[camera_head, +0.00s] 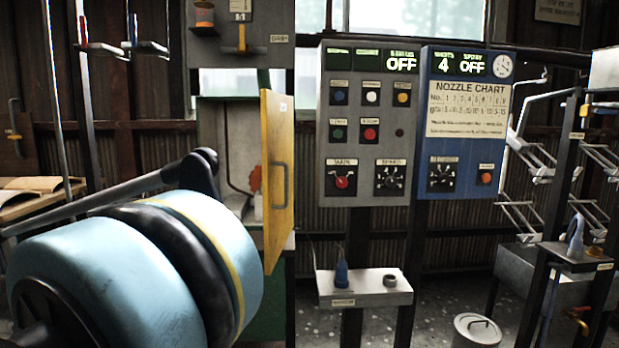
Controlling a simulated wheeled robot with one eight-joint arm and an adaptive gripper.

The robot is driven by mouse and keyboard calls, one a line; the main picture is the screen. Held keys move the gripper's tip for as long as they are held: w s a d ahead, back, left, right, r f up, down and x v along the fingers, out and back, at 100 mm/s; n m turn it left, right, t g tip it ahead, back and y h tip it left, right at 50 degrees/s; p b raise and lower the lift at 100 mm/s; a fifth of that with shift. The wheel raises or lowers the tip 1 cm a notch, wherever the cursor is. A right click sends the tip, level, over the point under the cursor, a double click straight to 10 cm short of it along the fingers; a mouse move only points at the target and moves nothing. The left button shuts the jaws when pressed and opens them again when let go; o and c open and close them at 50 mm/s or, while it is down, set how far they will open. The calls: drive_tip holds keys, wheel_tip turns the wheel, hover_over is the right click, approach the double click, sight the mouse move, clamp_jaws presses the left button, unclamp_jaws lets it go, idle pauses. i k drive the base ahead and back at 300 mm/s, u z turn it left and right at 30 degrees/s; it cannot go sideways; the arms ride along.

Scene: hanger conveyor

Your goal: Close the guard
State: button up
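A yellow panel (276,140), which looks like the guard, stands at the right side of a grey machine housing (238,130). It is seen nearly edge-on and swung out, so the housing's front is open. A grey bar handle (286,186) is on its right face. A small orange-red part (256,182) shows inside the housing. My blue and black arm fills the lower left and hides the lower part of the housing. My gripper is not in view.
A grey control panel (366,225) and a blue one (466,187) stand right of the guard, both displays reading OFF. Below is a small shelf (362,298) with a blue-topped item. A lidded bin (476,332) and hanger racks (540,160) are at right.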

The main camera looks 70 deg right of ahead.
sight(277, 115)
drive_tip(key=k, duration=1.55)
drive_tip(key=z, duration=1.7)
drive_tip(key=i, duration=1)
drive_tip(key=k, duration=0.65)
